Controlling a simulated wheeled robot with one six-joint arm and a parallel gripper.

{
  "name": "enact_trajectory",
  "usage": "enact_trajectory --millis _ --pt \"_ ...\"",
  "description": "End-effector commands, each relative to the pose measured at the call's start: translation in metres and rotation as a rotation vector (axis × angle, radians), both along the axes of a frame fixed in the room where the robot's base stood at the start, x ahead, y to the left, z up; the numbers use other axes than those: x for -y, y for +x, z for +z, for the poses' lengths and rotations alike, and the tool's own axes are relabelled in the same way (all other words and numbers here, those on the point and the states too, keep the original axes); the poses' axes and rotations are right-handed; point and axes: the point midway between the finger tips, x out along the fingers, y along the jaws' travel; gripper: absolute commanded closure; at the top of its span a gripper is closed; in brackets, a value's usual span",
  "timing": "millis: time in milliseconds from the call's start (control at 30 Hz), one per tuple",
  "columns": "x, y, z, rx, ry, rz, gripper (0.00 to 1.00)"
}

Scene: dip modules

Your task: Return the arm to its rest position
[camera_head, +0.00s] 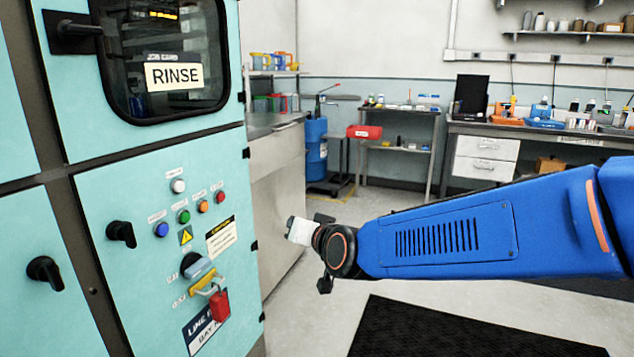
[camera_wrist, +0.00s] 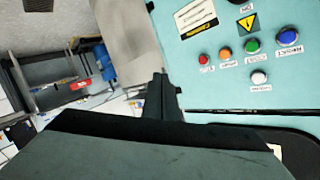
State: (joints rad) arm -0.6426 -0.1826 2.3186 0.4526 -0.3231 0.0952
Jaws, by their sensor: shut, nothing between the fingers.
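My blue arm (camera_head: 470,225) reaches in from the right in the head view. Its dark wrist end is in front of the teal cabinet (camera_head: 130,180), to the right of its control panel. My gripper (camera_wrist: 160,92) shows in the wrist view as dark fingers close together, with nothing held between them. The fingers stand apart from the panel's buttons, which appear upside down there. In the head view the fingers are hard to make out at the wrist end.
The panel has several coloured buttons, a dark rotary switch and a red padlock (camera_head: 220,306) on a yellow hasp. Black handles (camera_head: 122,234) stick out of the cabinet doors. A workbench (camera_head: 540,130) stands at the back right. A black mat (camera_head: 450,330) lies on otherwise open floor.

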Motion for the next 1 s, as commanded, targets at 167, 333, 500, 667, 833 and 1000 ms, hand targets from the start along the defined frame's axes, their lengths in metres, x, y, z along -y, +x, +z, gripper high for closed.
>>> enact_trajectory --millis 167,333,500,667,833,1000 --pt "0.074 -0.027 -0.011 -0.099 -0.115 0.005 1.0" --pt "0.14 -0.066 -0.03 -0.211 -0.23 0.001 1.0" --pt "0.205 -0.118 -0.054 -0.338 -0.344 -0.019 1.0" --pt "0.262 -0.176 -0.078 -0.473 -0.443 -0.051 1.0" --pt "0.309 -0.239 -0.101 -0.616 -0.527 -0.093 1.0" --pt "0.334 -0.281 -0.115 -0.713 -0.57 -0.121 1.0"
